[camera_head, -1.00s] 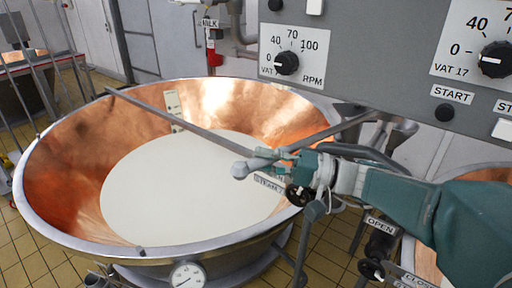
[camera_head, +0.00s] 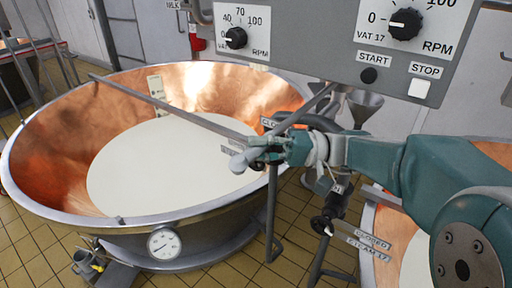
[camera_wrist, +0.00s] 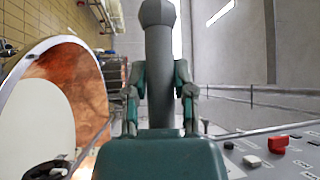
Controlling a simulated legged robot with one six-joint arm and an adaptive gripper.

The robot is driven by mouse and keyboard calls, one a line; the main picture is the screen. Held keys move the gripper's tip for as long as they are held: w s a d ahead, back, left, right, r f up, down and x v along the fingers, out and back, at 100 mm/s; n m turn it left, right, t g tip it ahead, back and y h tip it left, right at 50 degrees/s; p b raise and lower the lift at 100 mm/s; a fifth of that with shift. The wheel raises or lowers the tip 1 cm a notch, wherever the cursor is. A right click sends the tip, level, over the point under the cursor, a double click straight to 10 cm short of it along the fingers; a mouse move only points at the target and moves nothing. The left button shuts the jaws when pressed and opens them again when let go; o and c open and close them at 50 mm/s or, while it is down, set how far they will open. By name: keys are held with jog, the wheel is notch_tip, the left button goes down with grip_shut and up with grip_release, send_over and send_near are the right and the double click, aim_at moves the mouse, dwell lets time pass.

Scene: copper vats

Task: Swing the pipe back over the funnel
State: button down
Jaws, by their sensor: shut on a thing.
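The grey metal pipe (camera_head: 312,103) slants from under the control panel down to a rounded end over the right part of the copper vat (camera_head: 60,130). My gripper (camera_head: 268,148) is shut on it close to that rounded end. In the wrist view my gripper (camera_wrist: 160,85) has a finger on each side of the pipe (camera_wrist: 158,45), whose knobbed end points away from me. The metal funnel (camera_head: 365,103) stands right of the vat, behind my arm and below the panel. The pipe's rounded end is left of the funnel, apart from it.
A long thin bar (camera_head: 165,105) crosses the vat, which holds white liquid (camera_head: 150,165). The control panel (camera_head: 320,40) hangs above my arm. Valve handles (camera_head: 322,225) and a second vat (camera_head: 385,235) are below and right. Tiled floor (camera_head: 235,265) shows between the vats.

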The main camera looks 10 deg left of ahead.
jog(key=shift+f, duration=0.25)
jog(key=shift+c, duration=2.2)
grip_release()
jog(key=shift+w+a, duration=0.1)
jog(key=shift+r, duration=0.1)
jog(key=v, duration=0.7)
jog(key=shift+d, duration=0.25)
